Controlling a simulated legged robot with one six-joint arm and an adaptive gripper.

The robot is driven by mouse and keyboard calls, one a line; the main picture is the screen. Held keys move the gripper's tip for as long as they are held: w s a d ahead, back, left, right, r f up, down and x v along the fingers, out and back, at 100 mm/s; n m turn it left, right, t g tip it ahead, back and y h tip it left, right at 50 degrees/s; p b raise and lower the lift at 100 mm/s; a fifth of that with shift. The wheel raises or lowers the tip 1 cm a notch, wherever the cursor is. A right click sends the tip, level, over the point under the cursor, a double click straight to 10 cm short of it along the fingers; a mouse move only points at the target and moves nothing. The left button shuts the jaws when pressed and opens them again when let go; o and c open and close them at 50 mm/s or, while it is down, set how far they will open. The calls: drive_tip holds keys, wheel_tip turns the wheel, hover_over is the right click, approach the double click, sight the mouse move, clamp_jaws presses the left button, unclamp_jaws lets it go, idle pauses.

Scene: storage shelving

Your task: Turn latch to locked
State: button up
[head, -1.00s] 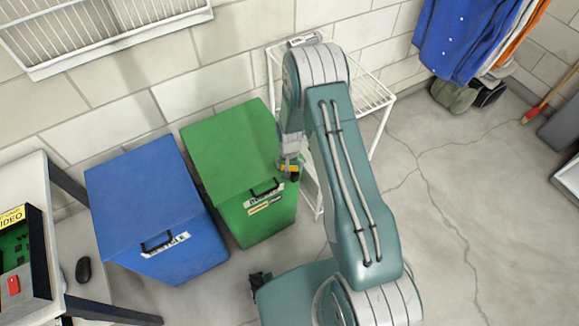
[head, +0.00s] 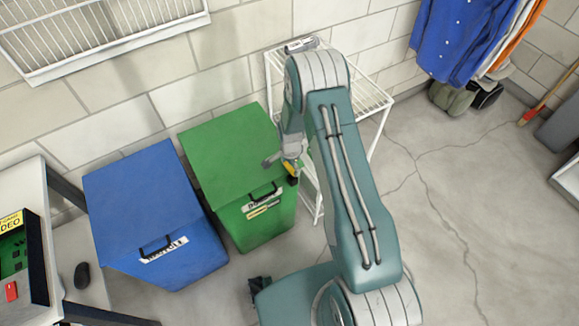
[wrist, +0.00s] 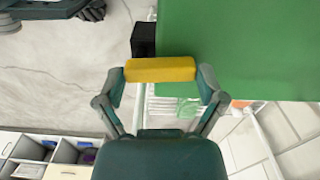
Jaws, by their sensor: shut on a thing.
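The latch shows as a yellow bar (wrist: 160,69) beside a black block (wrist: 143,40) at the edge of the green bin (wrist: 255,45) in the wrist view. My gripper (wrist: 162,74) has one finger at each end of the yellow bar and is shut on it. In the head view my gripper (head: 281,161) is at the right side of the green bin (head: 222,152). The yellow bar (head: 291,166) is small and tilted there, with the black block (head: 293,180) just below it. My gripper partly hides the latch.
A blue bin (head: 145,200) stands left of the green one. A white wire rack (head: 365,92) stands close behind and right of my arm. A desk (head: 55,250) is at the far left. The floor at right is mostly clear.

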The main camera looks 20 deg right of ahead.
drive_tip(key=shift+m, duration=0.5)
drive_tip(key=o, duration=0.8)
wheel_tip(320, 180, up, 12)
drive_tip(key=shift+w+f, duration=0.1)
idle(0.7)
